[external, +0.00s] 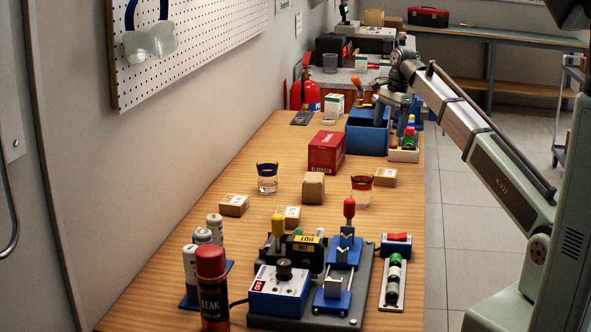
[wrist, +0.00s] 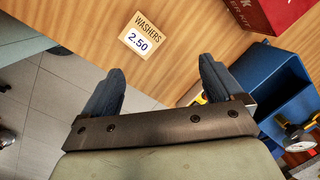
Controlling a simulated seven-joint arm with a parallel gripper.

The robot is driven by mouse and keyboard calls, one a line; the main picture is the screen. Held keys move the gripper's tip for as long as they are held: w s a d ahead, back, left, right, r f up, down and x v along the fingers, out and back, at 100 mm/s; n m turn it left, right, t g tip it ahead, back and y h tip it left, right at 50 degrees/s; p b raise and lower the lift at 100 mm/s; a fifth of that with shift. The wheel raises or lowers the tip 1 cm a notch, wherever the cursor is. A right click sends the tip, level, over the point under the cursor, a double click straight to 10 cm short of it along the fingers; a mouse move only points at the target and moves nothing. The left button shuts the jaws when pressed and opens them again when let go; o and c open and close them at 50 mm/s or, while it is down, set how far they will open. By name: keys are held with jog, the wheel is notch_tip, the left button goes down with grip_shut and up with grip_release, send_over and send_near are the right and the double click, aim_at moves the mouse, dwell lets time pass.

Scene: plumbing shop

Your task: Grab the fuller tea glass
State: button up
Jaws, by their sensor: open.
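Two clear glasses stand upright on the wooden bench in the external view. One has a dark blue rim (external: 267,178) and stands left of a small brown box. The other has a red rim (external: 361,190) and stands right of that box. Both seem to hold some clear liquid, but the levels are too small to compare surely. My gripper (wrist: 163,78) is open and empty in the wrist view, its two dark fingers apart. In the external view it is farther back, near the blue bin, partly hidden by my arm. Neither glass shows in the wrist view.
A small brown box (external: 313,187) stands between the glasses. A washers carton (wrist: 139,41) lies ahead of my fingers. A red box (external: 326,151) and a blue bin (external: 367,132) stand behind the glasses. A fixture (external: 335,285) and a red can (external: 211,290) occupy the front.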

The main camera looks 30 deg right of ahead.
aim_at(362, 193)
jog(key=s+a+f+n+g+h, duration=0.1)
jog(key=s+a+n, duration=0.4)
jog(key=a, duration=0.5)
jog(key=s+a+n+h, duration=0.1)
jog(key=s+a+n, duration=0.45)
jog(key=a, duration=0.35)
jog(key=shift+m, duration=0.35)
jog(key=f, duration=0.8)
jog(key=shift+s+a, duration=0.25)
jog(key=shift+s, duration=0.05)
jog(key=shift+w+d+f, duration=0.1)
jog(key=shift+w+f, duration=0.05)
jog(key=shift+f, duration=1.4)
jog(key=shift+w+d+f, duration=0.1)
jog(key=shift+w+f, duration=0.05)
jog(key=shift+f, duration=1.4)
jog(key=c, duration=1.2)
jog(key=shift+r, duration=0.2)
